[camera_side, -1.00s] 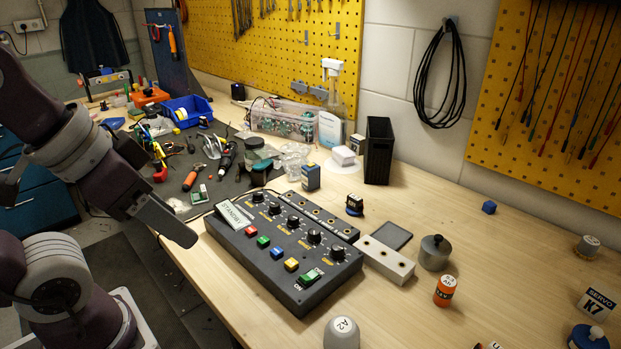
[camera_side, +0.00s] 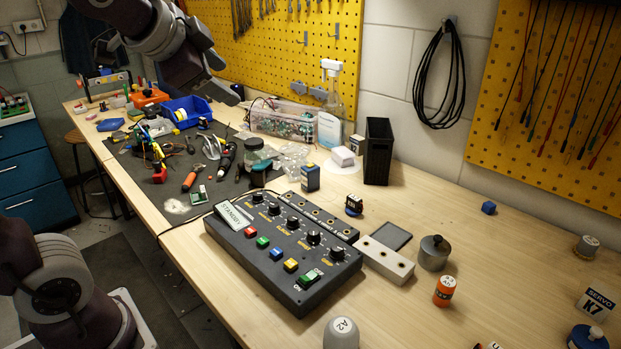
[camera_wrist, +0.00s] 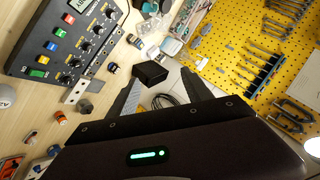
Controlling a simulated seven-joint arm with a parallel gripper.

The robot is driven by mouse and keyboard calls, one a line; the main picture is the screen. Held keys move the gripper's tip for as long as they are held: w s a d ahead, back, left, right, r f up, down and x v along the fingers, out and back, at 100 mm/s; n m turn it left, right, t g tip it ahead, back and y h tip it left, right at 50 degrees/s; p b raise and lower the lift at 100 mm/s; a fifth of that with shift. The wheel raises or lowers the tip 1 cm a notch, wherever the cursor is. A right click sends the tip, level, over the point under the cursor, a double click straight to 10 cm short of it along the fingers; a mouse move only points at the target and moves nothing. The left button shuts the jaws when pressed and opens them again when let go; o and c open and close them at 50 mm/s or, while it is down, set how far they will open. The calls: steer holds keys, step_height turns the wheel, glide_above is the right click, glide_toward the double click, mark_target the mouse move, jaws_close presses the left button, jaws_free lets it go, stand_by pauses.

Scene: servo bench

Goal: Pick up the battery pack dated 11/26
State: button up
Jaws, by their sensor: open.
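No 11/26 date can be read in either view. A blue box-shaped pack with a pale label (camera_side: 310,177) stands behind the control panel in the side view. A smaller dark block with a blue base (camera_side: 354,205) stands to its right, and another labelled block (camera_side: 357,144) is beside the black bin. I cannot tell which one is the dated battery pack. My gripper (camera_side: 230,94) is high above the back left of the bench, apart from these blocks. In the wrist view my gripper (camera_wrist: 160,77) has its fingers spread, with nothing held between them.
The black control panel (camera_side: 285,285) fills the bench middle. The tall black bin (camera_side: 378,160) also shows in the wrist view (camera_wrist: 151,73). A grey knobbed weight (camera_side: 434,255) and an orange cylinder (camera_side: 445,291) stand right of the panel.

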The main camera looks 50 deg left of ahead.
steer(key=w+a+r+m+t+y, duration=0.2)
steer(key=w+a+r+m+t, duration=0.15)
steer(key=w+a+m, duration=0.65)
steer(key=m+h, duration=0.8)
steer(key=m, duration=1.4)
glide_above(318, 171)
steer(key=s+a, duration=0.3)
steer(key=s, duration=0.2)
step_height(318, 171, down, 12)
step_height(318, 171, down, 22)
steer(key=x, duration=0.7)
steer(key=shift+w+d+f, duration=0.15)
steer(key=shift+d+f, duration=0.15)
jaws_close()
